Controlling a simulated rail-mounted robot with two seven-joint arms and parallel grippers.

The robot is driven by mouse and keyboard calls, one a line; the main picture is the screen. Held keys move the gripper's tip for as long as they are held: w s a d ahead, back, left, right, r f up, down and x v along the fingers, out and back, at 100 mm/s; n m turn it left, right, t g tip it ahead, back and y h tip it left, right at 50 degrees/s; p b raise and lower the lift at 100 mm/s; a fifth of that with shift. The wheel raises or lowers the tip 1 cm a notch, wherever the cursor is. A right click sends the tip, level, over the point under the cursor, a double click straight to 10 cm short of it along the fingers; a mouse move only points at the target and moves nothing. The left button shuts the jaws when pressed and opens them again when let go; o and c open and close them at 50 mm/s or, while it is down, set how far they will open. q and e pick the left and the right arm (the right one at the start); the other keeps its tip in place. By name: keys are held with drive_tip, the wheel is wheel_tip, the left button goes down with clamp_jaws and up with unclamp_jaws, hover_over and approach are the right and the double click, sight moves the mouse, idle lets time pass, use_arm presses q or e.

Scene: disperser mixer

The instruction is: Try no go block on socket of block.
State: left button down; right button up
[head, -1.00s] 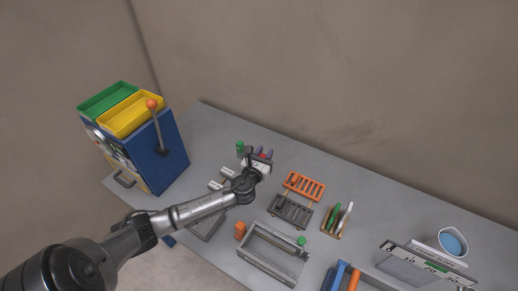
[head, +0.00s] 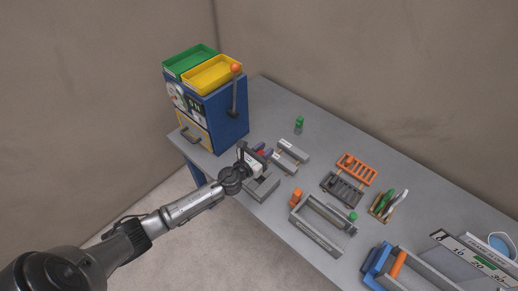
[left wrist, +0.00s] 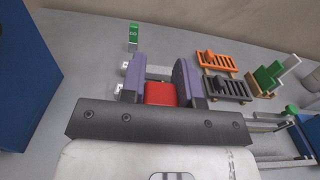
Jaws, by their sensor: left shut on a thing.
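My left gripper (head: 262,152) has purple-grey fingers and is shut on a red block, the no go block (left wrist: 160,93), seen between the fingers in the left wrist view. It holds the block above the table's left part, near the blue machine. Two grey blocks (head: 293,150) lie just right of the gripper in the head view; their sockets are too small to make out. The green go block (head: 299,125) stands upright behind them and also shows in the left wrist view (left wrist: 133,36). My right gripper is not in view.
The blue machine (head: 228,130) with green and yellow trays stands left. A grey tray (head: 262,187) lies below the gripper. An orange rack (head: 357,168), a dark rack (head: 342,189) and an open grey frame (head: 322,228) are to the right.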

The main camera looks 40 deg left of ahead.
use_arm(q)
drive_tip(key=shift+s+f+b, duration=0.1)
drive_tip(key=shift+f+b, duration=0.3)
drive_tip(key=shift+f, duration=0.1)
wheel_tip(320, 180, down, 5)
drive_tip(key=b, duration=0.5)
drive_tip(key=shift+f, duration=0.2)
drive_tip(key=shift+f+b, duration=0.15)
drive_tip(key=shift+b, duration=0.15)
drive_tip(key=shift+f, duration=0.15)
idle(1.0)
wheel_tip(320, 180, up, 3)
drive_tip(key=p, duration=0.2)
drive_tip(key=shift+p, duration=0.4)
wheel_tip(320, 180, up, 4)
drive_tip(key=p, duration=0.4)
